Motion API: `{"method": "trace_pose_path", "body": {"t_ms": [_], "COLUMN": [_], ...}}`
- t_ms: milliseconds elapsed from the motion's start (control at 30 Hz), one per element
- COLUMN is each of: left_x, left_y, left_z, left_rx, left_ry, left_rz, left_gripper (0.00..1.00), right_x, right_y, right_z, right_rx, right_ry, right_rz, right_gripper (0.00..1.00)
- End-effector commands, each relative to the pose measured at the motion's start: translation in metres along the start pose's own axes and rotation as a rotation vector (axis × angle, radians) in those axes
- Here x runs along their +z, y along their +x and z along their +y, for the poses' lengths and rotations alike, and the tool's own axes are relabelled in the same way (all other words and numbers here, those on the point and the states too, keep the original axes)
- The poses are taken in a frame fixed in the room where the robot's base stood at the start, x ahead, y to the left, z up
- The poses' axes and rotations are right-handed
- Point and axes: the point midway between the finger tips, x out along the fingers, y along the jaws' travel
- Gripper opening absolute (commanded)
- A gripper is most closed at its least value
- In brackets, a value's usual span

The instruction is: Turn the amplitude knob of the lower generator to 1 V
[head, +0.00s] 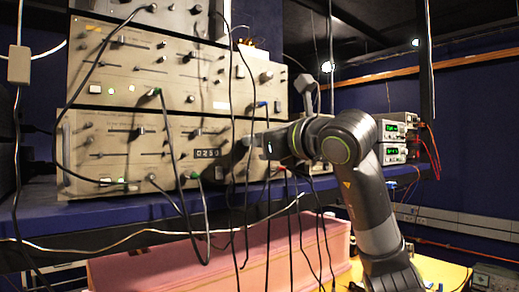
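The lower generator (110,153) is a wide beige panel with sliders, small knobs, lit buttons and a counter window (207,153) that seems to read 0250. It stands on a blue shelf, under a similar beige unit. My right arm comes in from the right, and its gripper (250,147) is at the right part of the lower panel. The gripper's fingers are small, dark and partly behind cables, so their opening and any contact are unclear. I cannot pick out the amplitude knob or its setting; the gripper covers part of that panel. My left gripper is out of view.
Black cables hang in front of both panels and below the shelf edge (40,218). The upper beige unit (135,62) sits directly above. Two small units with green displays (391,131) stand right of my arm. A pink foam block (180,268) lies below.

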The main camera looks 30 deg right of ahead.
Motion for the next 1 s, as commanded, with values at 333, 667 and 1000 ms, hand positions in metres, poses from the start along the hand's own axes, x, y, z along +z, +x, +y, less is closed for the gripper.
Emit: {"method": "trace_pose_path", "body": {"t_ms": [333,667,1000], "left_x": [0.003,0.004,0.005], "left_y": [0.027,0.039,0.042], "left_z": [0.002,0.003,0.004], "left_rx": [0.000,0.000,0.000], "left_ry": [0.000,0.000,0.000], "left_rz": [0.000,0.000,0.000], "left_gripper": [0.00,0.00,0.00], "right_x": [-0.002,-0.001,0.000], "right_y": [0.000,0.000,0.000], "right_z": [0.001,0.000,0.000], "right_rx": [-0.004,-0.008,-0.010], "right_ry": [0.298,0.481,0.540], "right_rz": [-0.011,-0.015,-0.017], "right_gripper": [0.00,0.00,0.00]}}
